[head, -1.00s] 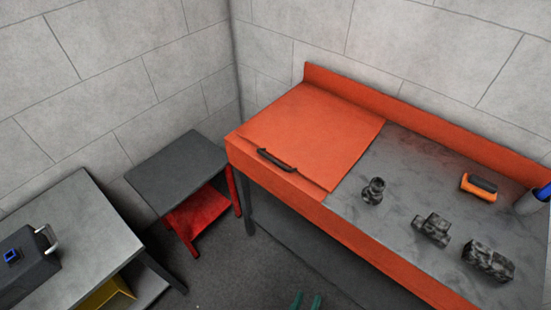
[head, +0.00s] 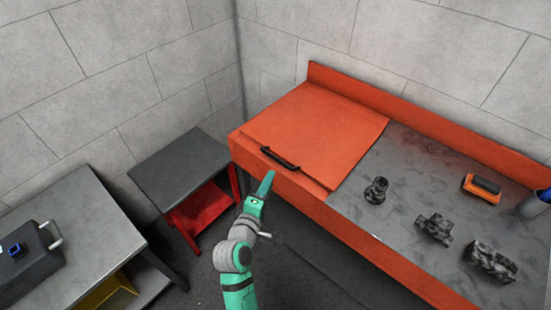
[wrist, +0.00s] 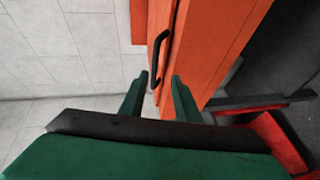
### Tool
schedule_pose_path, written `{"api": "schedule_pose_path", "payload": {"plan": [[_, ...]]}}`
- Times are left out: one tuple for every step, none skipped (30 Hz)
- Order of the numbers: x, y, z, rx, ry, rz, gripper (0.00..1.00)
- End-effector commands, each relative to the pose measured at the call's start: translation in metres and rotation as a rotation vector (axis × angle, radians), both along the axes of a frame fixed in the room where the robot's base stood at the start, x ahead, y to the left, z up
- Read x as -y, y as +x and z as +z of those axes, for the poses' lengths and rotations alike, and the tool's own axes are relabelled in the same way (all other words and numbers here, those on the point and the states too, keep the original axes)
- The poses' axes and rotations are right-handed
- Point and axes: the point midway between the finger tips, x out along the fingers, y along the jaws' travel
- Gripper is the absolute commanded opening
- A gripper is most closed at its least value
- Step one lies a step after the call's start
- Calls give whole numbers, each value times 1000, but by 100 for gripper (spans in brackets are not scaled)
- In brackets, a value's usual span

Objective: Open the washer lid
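The washer lid (head: 315,135) is a flat orange panel, lying shut on the left part of the orange washer (head: 400,262). A black bar handle (head: 280,159) runs along the lid's front edge; it also shows in the wrist view (wrist: 158,58). My gripper (head: 267,182) is just in front of and below the handle, apart from it. In the wrist view its two green fingers (wrist: 160,88) are spread with nothing between them, and the handle lies ahead, roughly in line with the gap.
Dark mottled parts (head: 435,228) and an orange-black tool (head: 482,188) sit on the washer's grey top at right. A red cart with a dark top (head: 180,168) stands left of the washer. A grey bench (head: 85,225) with a dark case (head: 30,265) is at lower left.

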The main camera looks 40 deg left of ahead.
Motion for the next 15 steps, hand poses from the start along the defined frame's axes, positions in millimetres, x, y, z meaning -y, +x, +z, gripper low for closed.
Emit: {"api": "schedule_pose_path", "payload": {"plan": [[-7, 1, 6, 8, -8, 3, 29], [-9, 1, 7, 11, -15, 4, 29], [-12, 2, 9, 15, -21, 3, 29], [-13, 3, 10, 17, -25, 3, 29], [-14, 4, 11, 18, -27, 2, 29], [-15, 6, 11, 17, -28, 2, 29], [-16, 8, 10, 18, -29, 2, 29], [-17, 11, 9, 18, -29, 2, 29], [-19, 16, 9, 17, -28, 2, 29], [-20, 20, 8, 18, -27, 2, 29], [-21, 24, 7, 18, -27, 1, 29], [-23, 31, 6, 17, -27, 1, 29], [-25, 36, 5, 18, -27, 1, 29], [-27, 41, 4, 18, -27, 2, 29], [-29, 48, 3, 18, -27, 2, 29]]}}
